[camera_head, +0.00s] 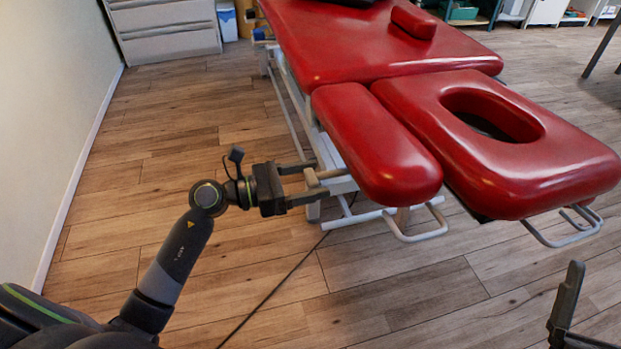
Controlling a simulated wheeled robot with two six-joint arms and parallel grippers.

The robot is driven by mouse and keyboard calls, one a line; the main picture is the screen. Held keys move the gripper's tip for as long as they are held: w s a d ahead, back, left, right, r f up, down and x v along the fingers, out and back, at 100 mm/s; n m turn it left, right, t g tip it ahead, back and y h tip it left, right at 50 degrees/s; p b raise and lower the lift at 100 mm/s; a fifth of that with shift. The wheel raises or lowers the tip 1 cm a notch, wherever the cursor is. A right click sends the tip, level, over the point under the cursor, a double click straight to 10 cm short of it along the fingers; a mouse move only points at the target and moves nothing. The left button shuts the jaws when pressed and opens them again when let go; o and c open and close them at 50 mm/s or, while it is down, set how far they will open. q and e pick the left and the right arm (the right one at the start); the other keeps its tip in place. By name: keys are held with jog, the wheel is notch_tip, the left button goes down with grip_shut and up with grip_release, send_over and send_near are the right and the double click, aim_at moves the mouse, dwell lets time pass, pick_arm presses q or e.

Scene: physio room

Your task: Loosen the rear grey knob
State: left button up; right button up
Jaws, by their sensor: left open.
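A small grey-beige knob-like piece (312,178) sticks out to the left from the frame under the red side armrest (376,143) of the treatment table. My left gripper (318,180) is open, with one finger above this piece and one below it. I cannot tell whether either finger touches it. Whether it is the rear knob is not clear, and no other knob shows plainly. My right gripper (572,305) is only partly in view at the lower right edge, apart from the table.
The red headrest (580,165) with an oval face hole and the table's main cushion (330,45) lie behind and to the right. Metal loops (418,236) hang below the armrest. A dark cable (285,278) runs over the wooden floor. Grey drawers (165,30) stand at the back left.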

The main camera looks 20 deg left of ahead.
pick_arm(q)
jog(key=shift+w+d, duration=0.15)
jog(key=shift+d, duration=0.05)
